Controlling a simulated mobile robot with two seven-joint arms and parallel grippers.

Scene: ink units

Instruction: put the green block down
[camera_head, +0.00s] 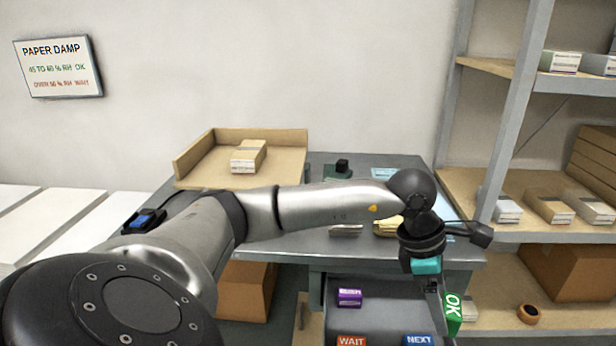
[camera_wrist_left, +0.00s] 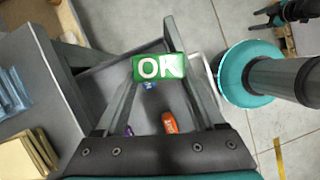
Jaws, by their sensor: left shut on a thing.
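The green block (camera_head: 453,312) has a white OK on its face. My left gripper (camera_head: 444,300) is shut on it and holds it by the right side of the open grey drawer (camera_head: 387,295) in the head view. In the left wrist view the green block (camera_wrist_left: 158,68) sits between the two fingertips, with the drawer below it. I cannot tell its exact height. My right gripper does not show clearly.
In the drawer lie a purple RUSH block (camera_head: 349,297), a red WAIT block (camera_head: 351,341) and a blue NEXT block (camera_head: 418,340). The grey table (camera_head: 310,243) stands behind. A shelf rack (camera_head: 560,237) stands at right.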

